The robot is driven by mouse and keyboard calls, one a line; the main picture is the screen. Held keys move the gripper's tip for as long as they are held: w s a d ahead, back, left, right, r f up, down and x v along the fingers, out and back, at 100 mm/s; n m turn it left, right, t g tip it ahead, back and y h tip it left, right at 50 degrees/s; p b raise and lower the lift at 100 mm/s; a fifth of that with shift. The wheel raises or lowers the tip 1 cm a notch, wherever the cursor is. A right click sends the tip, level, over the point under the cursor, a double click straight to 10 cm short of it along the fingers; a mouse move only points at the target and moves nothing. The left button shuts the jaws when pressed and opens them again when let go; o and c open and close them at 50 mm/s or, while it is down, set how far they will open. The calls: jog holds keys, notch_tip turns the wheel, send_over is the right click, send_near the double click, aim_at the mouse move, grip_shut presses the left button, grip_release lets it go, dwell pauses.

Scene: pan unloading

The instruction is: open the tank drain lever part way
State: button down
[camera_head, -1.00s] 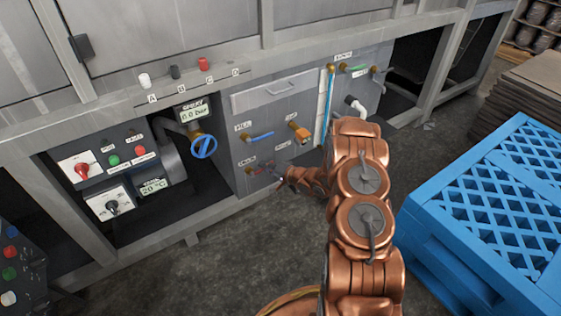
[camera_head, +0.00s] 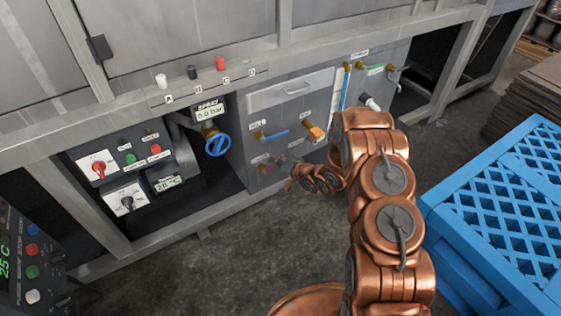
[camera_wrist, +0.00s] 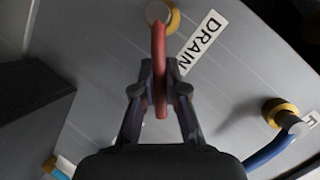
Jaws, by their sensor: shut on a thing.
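The drain lever (camera_wrist: 159,50) is red and hangs from a brass pivot, beside a white label reading DRAIN (camera_wrist: 203,42) in the wrist view. My gripper (camera_wrist: 158,88) is shut on the lever, one finger on each side, and the lever's end shows between the fingers. In the head view my gripper (camera_head: 281,164) is at the low part of the grey panel, where it and my arm partly hide the small red lever (camera_head: 268,167). How far the lever is turned is hard to tell.
The blue fill lever (camera_wrist: 268,150) on its own brass fitting is close by on the panel. Above are an orange valve (camera_head: 315,131) and a drawer (camera_head: 290,90). A blue handwheel (camera_head: 217,145) is to the left. A blue crate (camera_head: 480,205) stands at right; open floor lies in front.

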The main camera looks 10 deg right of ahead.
jog(key=shift+s, duration=0.1)
jog(key=c, duration=1.2)
grip_release()
jog(key=v, duration=1.2)
